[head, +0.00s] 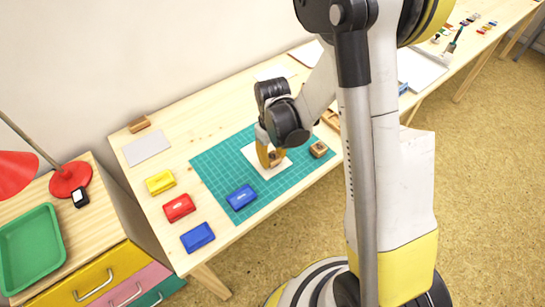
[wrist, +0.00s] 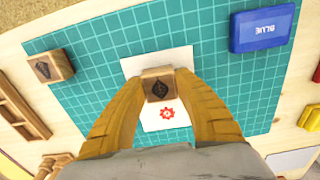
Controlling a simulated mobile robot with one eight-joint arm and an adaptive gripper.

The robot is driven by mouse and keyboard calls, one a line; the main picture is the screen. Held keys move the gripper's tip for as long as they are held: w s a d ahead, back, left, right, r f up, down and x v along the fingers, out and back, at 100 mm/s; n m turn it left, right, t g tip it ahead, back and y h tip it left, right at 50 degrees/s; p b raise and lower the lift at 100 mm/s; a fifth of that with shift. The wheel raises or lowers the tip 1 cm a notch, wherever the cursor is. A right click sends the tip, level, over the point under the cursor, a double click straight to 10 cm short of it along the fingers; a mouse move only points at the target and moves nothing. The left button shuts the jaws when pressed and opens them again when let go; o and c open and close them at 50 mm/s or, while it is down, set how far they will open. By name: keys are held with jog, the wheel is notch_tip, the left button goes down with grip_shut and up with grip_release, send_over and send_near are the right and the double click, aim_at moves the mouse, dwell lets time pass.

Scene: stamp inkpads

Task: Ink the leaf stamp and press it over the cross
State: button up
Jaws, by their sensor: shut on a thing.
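My gripper (wrist: 160,90) is shut on a small wooden stamp block (wrist: 159,87) whose top bears a dark leaf-like mark. It holds the block over the white paper card (wrist: 134,66), and I cannot tell whether the block touches the card. A red print (wrist: 167,113) shows on the card beside the block. No cross is visible; the block and fingers cover part of the card. A blue inkpad (wrist: 262,29) marked BLUE lies on the green mat, and it also shows in the head view (head: 241,197). In the head view my gripper (head: 270,160) is over the card.
A second wooden stamp (wrist: 47,69) with a dark mark stands on the green cutting mat (wrist: 90,40). Yellow (head: 160,182), red (head: 179,207) and another blue inkpad (head: 198,236) line the table left of the mat. A wooden rack (wrist: 18,115) is beyond the mat's edge.

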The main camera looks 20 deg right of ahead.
jog(key=shift+f+b, duration=0.6)
dwell(1.1)
jog(key=shift+r, duration=0.15)
dwell(0.5)
jog(key=shift+r+p, duration=0.35)
jog(key=shift+r, duration=0.15)
jog(key=shift+r+p, duration=2)
jog(key=shift+r, duration=0.8)
jog(key=shift+f, duration=0.1)
